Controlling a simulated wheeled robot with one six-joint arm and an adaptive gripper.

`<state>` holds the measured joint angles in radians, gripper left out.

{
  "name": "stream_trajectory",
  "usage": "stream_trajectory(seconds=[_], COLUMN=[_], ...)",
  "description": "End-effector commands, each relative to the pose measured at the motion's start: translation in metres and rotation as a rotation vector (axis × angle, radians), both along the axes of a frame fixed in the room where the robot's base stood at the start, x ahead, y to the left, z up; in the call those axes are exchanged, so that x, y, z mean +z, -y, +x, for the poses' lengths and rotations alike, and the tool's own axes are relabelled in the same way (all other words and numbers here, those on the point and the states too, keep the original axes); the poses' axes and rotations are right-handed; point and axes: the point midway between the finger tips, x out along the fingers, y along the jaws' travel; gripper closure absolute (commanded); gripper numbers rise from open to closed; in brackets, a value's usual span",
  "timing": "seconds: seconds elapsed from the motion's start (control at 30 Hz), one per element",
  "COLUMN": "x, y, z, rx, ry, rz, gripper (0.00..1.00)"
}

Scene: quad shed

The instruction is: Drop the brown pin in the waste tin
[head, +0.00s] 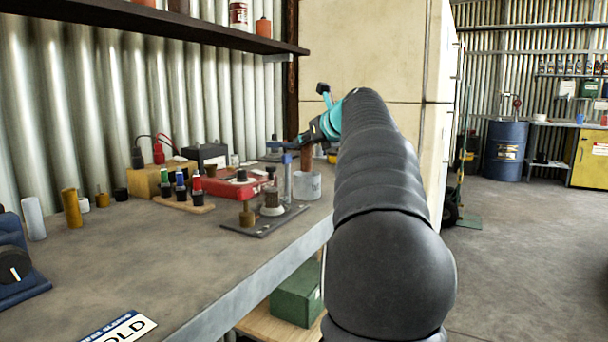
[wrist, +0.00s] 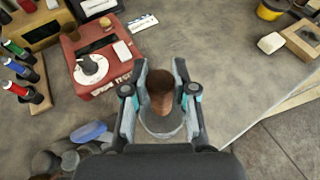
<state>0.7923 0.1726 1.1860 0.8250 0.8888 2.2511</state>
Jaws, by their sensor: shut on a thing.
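The brown pin (head: 307,158) is upright between the fingers of my gripper (head: 304,140), near the far right of the workbench. The grey waste tin (head: 307,187) stands on the bench under it. The pin's lower end is at about the tin's rim; I cannot tell whether it is inside. In the wrist view, my gripper (wrist: 160,88) is shut on the brown pin (wrist: 160,84), seen from its top. The waste tin's pale rim (wrist: 158,129) shows below the pin, partly hidden by the fingers and wrist.
A red case (head: 228,188), a wooden rack with bottles (head: 190,206) and a dark plate with knobs (head: 260,220) stand left of the tin. A mustard cylinder (head: 72,208) is farther left. The bench's front edge runs close right of the tin.

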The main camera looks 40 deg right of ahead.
Motion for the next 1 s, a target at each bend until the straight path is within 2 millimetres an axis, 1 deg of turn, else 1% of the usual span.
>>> stream_trajectory(seconds=[0.03,0.1,0.33,0.53,0.97,1.0], x=[-0.011,-0.019,-0.032,-0.059,-0.065,-0.065], y=[-0.001,0.000,0.001,0.002,0.002,0.003], z=[0.000,0.000,-0.001,-0.001,-0.001,-0.001], rx=[0.000,0.000,-0.002,-0.004,-0.004,-0.004], ry=[0.001,0.001,0.002,0.001,0.001,0.000], rz=[0.001,0.001,0.000,0.001,-0.001,-0.001], gripper=[1.00,1.00,1.00,1.00,1.00,0.63])
